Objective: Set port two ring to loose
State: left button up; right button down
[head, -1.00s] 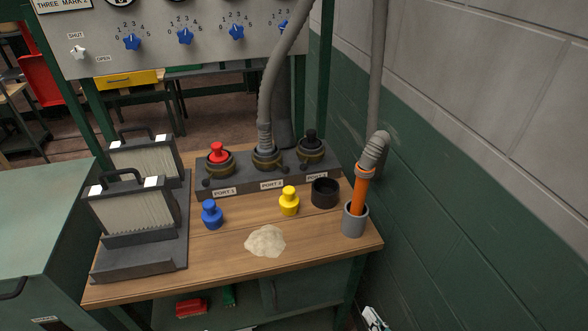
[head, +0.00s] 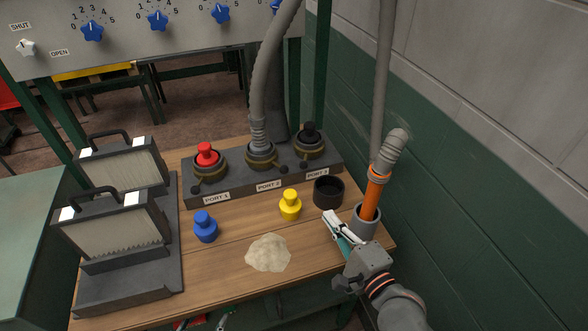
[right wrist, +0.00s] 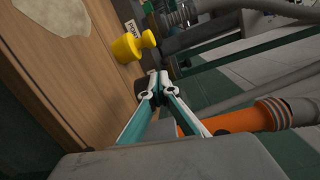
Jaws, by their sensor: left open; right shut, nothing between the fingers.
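The port two ring (head: 262,162) is a brass-coloured collar with a dark knobbed handle pointing to the right and front. A grey ribbed hose (head: 259,130) stands in port two. My right gripper (head: 329,217) is shut and empty, over the table's right part beside the black cup, apart from the ring. Its fingertips show together in the right wrist view (right wrist: 158,79). Only the tip of my left gripper (head: 222,320) shows, below the table's front edge. It is open. The ring's markings are too small to read.
Red (head: 207,155) and black (head: 310,133) plugs sit in ports one and three. Blue (head: 205,227) and yellow (head: 290,205) plugs, a powder heap (head: 268,253) and a black cup (head: 328,191) are on the table. An orange-ended hose (head: 372,196) stands in a grey holder. A wall is right.

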send_near(295, 171)
jog(key=w+a, duration=0.1)
jog(key=w+a+r, duration=0.1)
jog(key=w, duration=0.1)
jog(key=w+a+r, duration=0.1)
jog(key=w, duration=0.1)
jog(key=shift+w+a, duration=0.15)
jog(key=shift+a, duration=0.15)
pick_arm(q)
jog(key=shift+w+d, duration=0.1)
jog(key=shift+w, duration=0.2)
pick_arm(e)
jog(key=shift+w+a, duration=0.3)
jog(key=shift+w, duration=0.3)
pick_arm(q)
jog(key=shift+d+b, duration=0.1)
jog(key=shift+b, duration=0.25)
pick_arm(e)
jog(key=shift+f, duration=0.1)
